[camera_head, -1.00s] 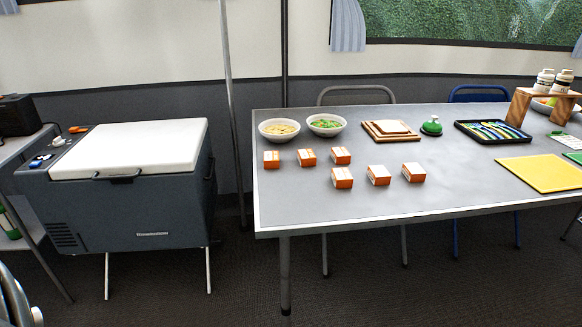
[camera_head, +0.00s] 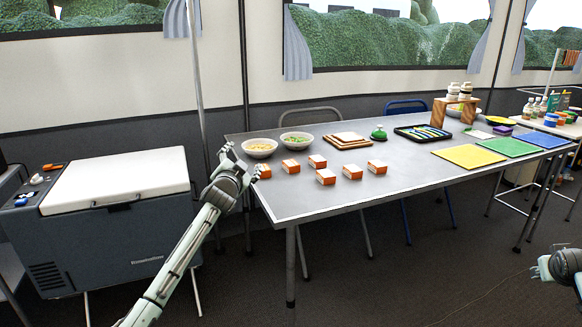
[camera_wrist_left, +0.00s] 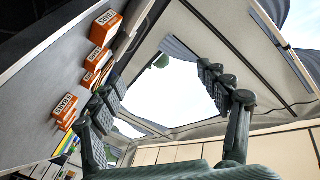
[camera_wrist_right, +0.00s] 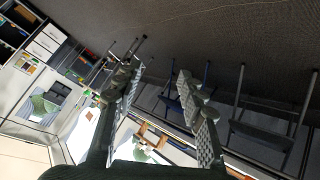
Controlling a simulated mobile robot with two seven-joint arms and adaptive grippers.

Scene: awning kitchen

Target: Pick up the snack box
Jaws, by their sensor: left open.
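Several small orange-and-white snack boxes stand on the grey table (camera_head: 300,208), among them a front box (camera_head: 326,177) and a back box (camera_head: 317,161).
A yellow mat (camera_head: 468,156) lies to the right. A white-lidded cooler (camera_head: 118,180) and a pole (camera_head: 200,90) are on the left.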

